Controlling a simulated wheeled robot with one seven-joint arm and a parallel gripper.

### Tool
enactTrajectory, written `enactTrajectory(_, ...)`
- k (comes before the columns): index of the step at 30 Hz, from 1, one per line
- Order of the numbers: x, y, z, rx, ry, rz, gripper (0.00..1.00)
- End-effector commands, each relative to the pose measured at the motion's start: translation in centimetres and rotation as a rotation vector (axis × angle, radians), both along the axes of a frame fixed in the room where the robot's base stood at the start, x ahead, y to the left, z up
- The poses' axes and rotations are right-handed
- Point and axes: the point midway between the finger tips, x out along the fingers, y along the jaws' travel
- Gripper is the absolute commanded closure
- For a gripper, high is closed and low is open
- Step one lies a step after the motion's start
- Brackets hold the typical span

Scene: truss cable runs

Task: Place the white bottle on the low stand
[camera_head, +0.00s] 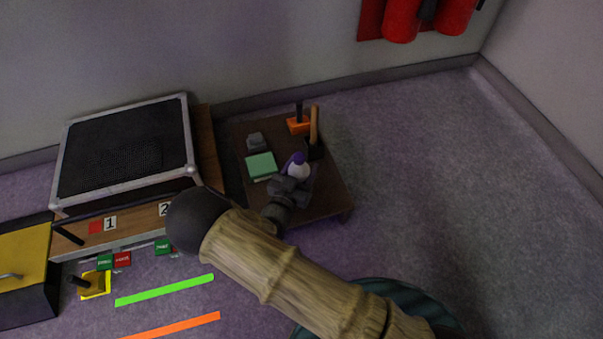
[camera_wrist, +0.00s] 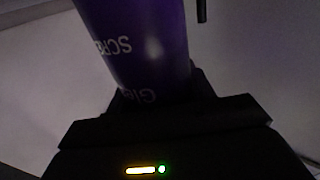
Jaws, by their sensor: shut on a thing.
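The white bottle (camera_head: 299,171), with a purple top, is at my gripper (camera_head: 290,186) in the head view. In the wrist view a dark purple cylinder with white lettering (camera_wrist: 135,40) stands between the jaws, so my gripper is shut on the bottle. A low brown stand (camera_head: 331,193) lies beneath the gripper and bottle in the head view. I cannot tell whether the bottle touches the stand or is held above it. The lower part of the bottle is hidden by the gripper.
On the stand are a green block (camera_head: 261,166), a grey object (camera_head: 256,141), an orange-based object (camera_head: 298,124) and a dark holder with a wooden handle (camera_head: 314,128). A mesh-topped case (camera_head: 125,150) is left. The floor to the right is clear.

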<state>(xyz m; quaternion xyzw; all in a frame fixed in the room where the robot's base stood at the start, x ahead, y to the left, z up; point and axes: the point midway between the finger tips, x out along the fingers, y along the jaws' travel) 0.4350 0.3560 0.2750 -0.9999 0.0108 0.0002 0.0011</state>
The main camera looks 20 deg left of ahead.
Motion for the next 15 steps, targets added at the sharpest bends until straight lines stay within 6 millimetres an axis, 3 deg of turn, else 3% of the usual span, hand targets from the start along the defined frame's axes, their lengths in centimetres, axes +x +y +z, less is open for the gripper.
enactTrajectory(1, 0.01, 0.03, -1.25, 0.000, -0.002, 0.001, 0.80)
enactTrajectory(3, 0.01, 0.04, -1.83, 0.001, -0.003, 0.001, 0.80)
enactTrajectory(15, 0.03, 0.02, -2.02, 0.000, -0.002, 0.000, 0.80)
